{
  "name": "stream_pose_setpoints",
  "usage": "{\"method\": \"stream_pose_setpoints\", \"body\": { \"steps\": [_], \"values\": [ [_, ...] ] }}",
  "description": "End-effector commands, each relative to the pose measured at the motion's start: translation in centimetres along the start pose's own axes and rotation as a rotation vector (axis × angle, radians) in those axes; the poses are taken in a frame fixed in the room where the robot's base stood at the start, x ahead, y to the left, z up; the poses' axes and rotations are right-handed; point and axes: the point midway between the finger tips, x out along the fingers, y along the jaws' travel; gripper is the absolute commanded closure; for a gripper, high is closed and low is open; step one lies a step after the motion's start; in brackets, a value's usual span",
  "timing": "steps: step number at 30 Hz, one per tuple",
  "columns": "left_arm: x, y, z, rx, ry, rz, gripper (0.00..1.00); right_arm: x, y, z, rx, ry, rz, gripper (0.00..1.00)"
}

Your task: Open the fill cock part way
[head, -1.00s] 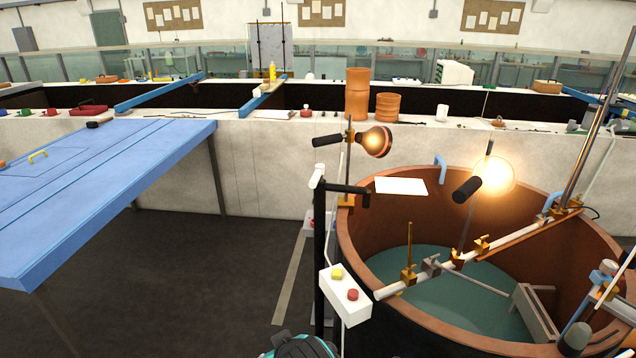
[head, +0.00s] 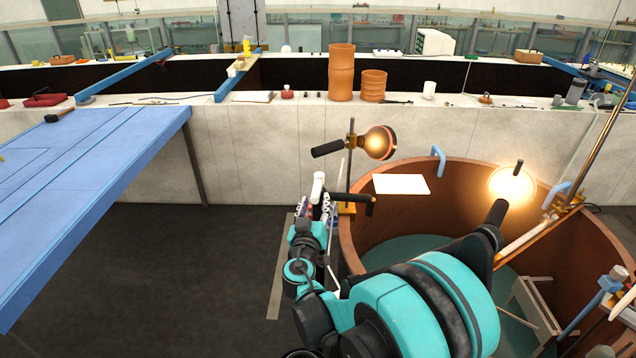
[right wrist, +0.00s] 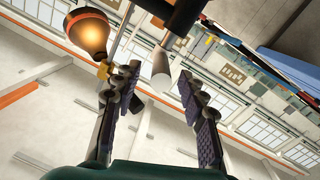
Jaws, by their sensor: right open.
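The fill cock shows in the head view as a black spout (head: 350,197) with a white lever (head: 318,187) at its left end, beside the brown tub (head: 345,232). My right gripper (head: 316,210) is just below the white lever, fingers pointing up. In the right wrist view, the gripper (right wrist: 158,76) is open, and the white lever (right wrist: 161,66) shows between and beyond the fingertips, under the black pipe (right wrist: 180,14). I see no clear contact. My right arm hides the post's lower part and the button box. My left gripper is not in view.
A lamp (head: 378,143) on a clamp stand is just right of the cock, and shows close to the left finger in the right wrist view (right wrist: 88,36). A lit lamp (head: 512,184) hangs over the tub. A blue table (head: 90,180) stands left; the floor (head: 190,270) between is clear.

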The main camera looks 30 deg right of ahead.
Motion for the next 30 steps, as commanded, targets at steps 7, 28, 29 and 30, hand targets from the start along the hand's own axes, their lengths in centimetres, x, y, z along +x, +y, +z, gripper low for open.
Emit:
{"method": "stream_pose_setpoints", "body": {
  "steps": [7, 28, 29, 30],
  "values": [
    [0.1, 0.0, 0.1, 0.0, 0.0, 0.0, 1.0, 2.7, -0.1, -0.1, -0.001, 0.014, 0.003, 0.58],
    [0.4, 0.0, 0.3, 0.0, 0.0, 0.0, 1.0, 8.0, -0.1, -0.2, 0.0, 0.013, 0.0, 0.61],
    [0.4, 0.0, 0.3, 0.0, 0.0, 0.0, 1.0, 8.0, -0.1, -0.2, 0.0, 0.013, 0.0, 0.69],
    [0.4, 0.0, 0.3, 0.0, 0.0, 0.0, 1.0, 8.0, -0.1, -0.2, 0.0, 0.013, 0.0, 0.79]
  ]
}}
